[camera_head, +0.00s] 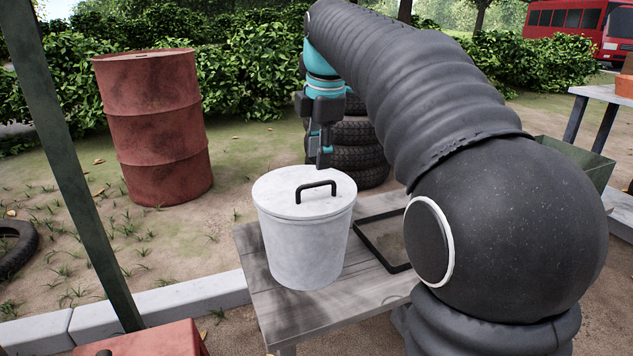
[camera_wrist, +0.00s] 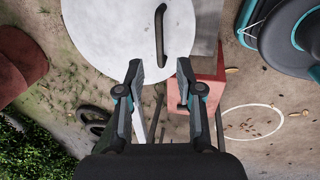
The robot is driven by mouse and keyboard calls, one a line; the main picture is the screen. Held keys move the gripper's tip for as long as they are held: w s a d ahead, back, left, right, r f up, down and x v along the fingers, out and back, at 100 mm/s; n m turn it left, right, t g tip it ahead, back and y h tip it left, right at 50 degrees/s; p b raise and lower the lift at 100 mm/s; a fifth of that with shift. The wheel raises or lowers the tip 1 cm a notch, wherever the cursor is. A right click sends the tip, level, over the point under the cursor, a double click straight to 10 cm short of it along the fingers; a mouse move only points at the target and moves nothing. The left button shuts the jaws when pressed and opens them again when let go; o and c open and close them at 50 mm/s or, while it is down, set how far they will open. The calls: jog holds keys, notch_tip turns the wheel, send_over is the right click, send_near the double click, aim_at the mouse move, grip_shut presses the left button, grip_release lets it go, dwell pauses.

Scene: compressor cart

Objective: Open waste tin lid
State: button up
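The waste tin (camera_head: 302,246) is a pale grey tapered bucket standing upright on a wooden table. Its round white lid (camera_head: 280,192) lies on top and looks closed. A dark bar handle (camera_head: 316,190) arches over the lid. My gripper (camera_head: 322,160) is above the far edge of the tin, apart from the handle. In the wrist view my gripper (camera_wrist: 158,68) has its two fingers spread with nothing between them. The handle (camera_wrist: 160,32) shows just ahead of the fingertips, over the white lid (camera_wrist: 112,40).
The wooden table (camera_head: 262,290) also bears a dark-rimmed frame or tray (camera_head: 362,232) right of the tin. A rusty red drum (camera_head: 155,130) and stacked tyres (camera_head: 355,150) stand behind. A green post (camera_head: 70,150) rises at left. A red box (camera_head: 150,340) is at the bottom left.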

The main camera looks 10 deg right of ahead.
aim_at(317, 185)
jog(key=f, duration=0.3)
jog(key=w+f+b, duration=0.1)
jog(key=f, duration=0.1)
jog(key=shift+a+f, duration=0.1)
jog(key=shift+f, duration=0.3)
grip_shut()
